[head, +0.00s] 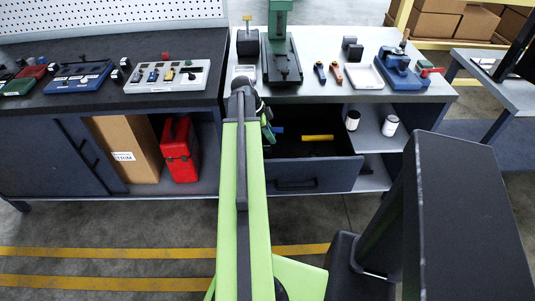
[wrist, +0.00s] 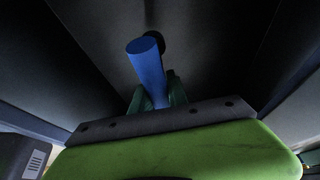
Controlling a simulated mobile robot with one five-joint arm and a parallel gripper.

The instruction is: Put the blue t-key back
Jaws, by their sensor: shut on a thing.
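The blue t-key (wrist: 146,62) is held between the green fingers of my gripper (wrist: 157,90) in the wrist view. Its round blue handle points away from the fingers, and dark walls surround it. In the head view my gripper (head: 268,128) is at the left part of the open drawer (head: 308,182), largely hidden by my arm. A small blue piece (head: 278,130) shows just beside it. The key's shaft cannot be made out clearly.
A yellow bar-shaped handle (head: 317,137) lies in the drawer to the right of my gripper. The worktop above holds a green press (head: 281,70), screwdrivers and a blue vise (head: 402,70). A red canister (head: 180,152) stands at left.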

